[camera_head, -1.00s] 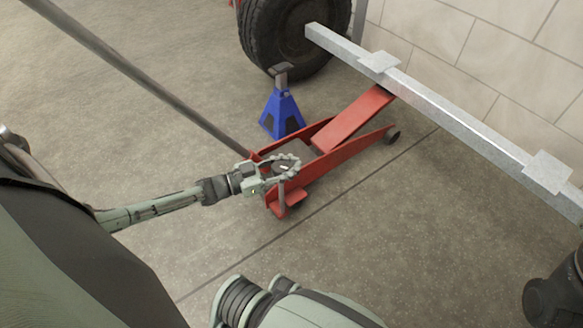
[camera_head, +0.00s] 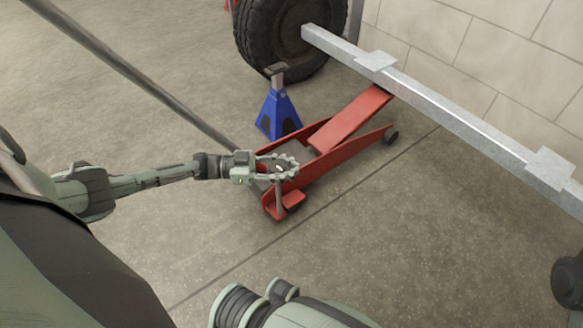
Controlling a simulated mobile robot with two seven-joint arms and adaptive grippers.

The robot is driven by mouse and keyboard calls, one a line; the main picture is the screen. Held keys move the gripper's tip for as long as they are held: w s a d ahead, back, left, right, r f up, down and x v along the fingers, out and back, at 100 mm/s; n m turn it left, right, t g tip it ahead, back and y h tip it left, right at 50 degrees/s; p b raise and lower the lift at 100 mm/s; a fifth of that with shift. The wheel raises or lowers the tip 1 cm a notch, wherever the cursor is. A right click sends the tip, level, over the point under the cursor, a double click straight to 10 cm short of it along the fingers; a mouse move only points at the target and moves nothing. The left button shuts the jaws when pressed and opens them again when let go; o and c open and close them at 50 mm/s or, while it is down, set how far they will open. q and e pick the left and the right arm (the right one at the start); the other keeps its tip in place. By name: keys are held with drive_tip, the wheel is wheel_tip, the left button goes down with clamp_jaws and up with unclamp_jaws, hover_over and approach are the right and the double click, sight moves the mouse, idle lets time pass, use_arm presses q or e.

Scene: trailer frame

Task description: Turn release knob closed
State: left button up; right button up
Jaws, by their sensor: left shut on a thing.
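A red floor jack (camera_head: 348,122) stands on the floor with its lift arm raised under the grey metal beam. My left gripper (camera_head: 284,168) is at the near end of the jack, shut on the release knob there. The fingers cover the knob, so its shape and turn position are hidden. A thin upright grey rod (camera_head: 278,198) shows just below the fingers. The long grey jack handle (camera_head: 140,78) slopes from the upper left down to the jack, behind my gripper. My right gripper is not in view.
A blue jack stand (camera_head: 278,112) stands just beyond the jack, beside a black tyre (camera_head: 290,38). The grey trailer beam (camera_head: 450,112) runs across the upper right, in front of a block wall (camera_head: 470,45). The floor at the lower right is mostly clear.

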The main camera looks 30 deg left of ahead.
use_arm(q)
drive_tip(key=o, duration=1.3)
drive_tip(key=v, duration=0.7)
drive_tip(key=shift+s+a, duration=0.1)
drive_tip(key=shift+a, duration=0.1)
